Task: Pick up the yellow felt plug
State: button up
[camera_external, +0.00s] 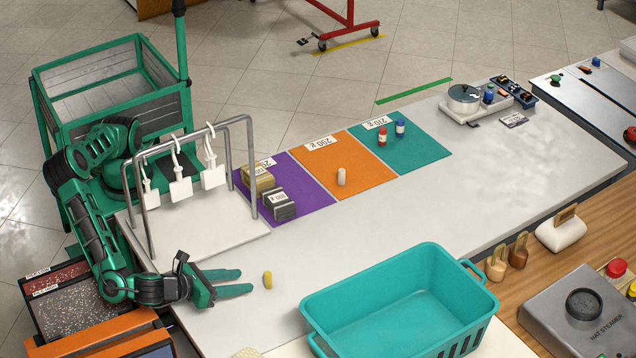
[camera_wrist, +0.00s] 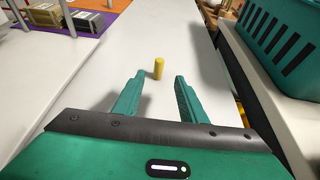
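The yellow felt plug (camera_external: 267,280) is a small upright cylinder on the white table (camera_external: 335,227), left of the teal basket. In the wrist view the plug (camera_wrist: 158,68) stands just beyond my fingertips, roughly centred between them. My gripper (camera_external: 246,281) is low over the table with its two green fingers pointing right toward the plug. In the wrist view my gripper (camera_wrist: 160,78) is open, with nothing between its fingers.
A teal basket (camera_external: 400,270) stands close to the right of the plug. A metal rack (camera_external: 248,150) with white hanging tags stands behind my gripper. Purple, orange (camera_external: 362,182) and teal mats hold weights and small cylinders farther back. The table around the plug is bare.

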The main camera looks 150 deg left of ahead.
aim_at(269, 287)
jog(key=x, duration=0.5)
jog(key=shift+a, duration=0.15)
jog(key=shift+f+x, duration=0.15)
jog(key=shift+x, duration=1.25)
jog(key=shift+f+x, duration=0.2)
jog(key=shift+x, duration=1.15)
grip_shut()
